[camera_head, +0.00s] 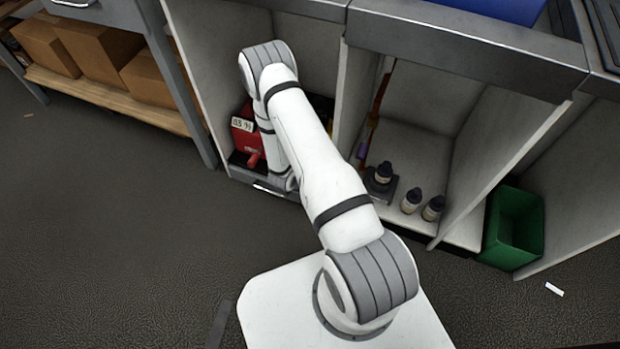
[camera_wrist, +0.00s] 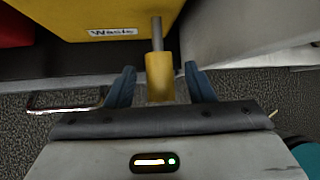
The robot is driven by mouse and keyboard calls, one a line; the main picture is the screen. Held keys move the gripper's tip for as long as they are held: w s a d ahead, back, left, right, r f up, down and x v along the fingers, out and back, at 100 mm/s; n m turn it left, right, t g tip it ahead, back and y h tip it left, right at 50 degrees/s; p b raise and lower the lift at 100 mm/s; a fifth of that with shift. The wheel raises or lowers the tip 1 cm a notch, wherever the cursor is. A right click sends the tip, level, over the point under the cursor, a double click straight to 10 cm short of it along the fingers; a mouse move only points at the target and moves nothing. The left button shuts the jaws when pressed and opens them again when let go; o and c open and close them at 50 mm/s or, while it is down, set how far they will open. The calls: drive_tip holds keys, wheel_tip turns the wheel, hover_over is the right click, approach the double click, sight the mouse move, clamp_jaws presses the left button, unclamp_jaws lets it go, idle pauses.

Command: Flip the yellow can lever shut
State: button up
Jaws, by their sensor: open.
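In the wrist view, the yellow can (camera_wrist: 88,24) with a white "Waste" label fills the top. Its yellow lever (camera_wrist: 159,76), with a thin grey rod at its far end, points down toward my gripper. My gripper (camera_wrist: 159,84) is open, with one blue finger on each side of the lever and a visible gap to each. I cannot tell how deep the lever reaches between the fingers. In the head view, my arm hides the yellow can and the gripper.
A red box (camera_head: 243,135) stands left of my arm in the head view. Small dark-capped bottles (camera_head: 411,202) stand in the bay to the right. A green bin (camera_head: 515,228) is farther right. White partition walls (camera_head: 505,150) flank the bays. Floor at front left is clear.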

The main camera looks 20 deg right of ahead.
drive_tip(key=p+v, duration=0.1)
drive_tip(key=v, duration=0.4)
drive_tip(key=shift+s+a+r, duration=0.1)
drive_tip(key=shift+a+r, duration=0.1)
drive_tip(key=shift+r, duration=0.1)
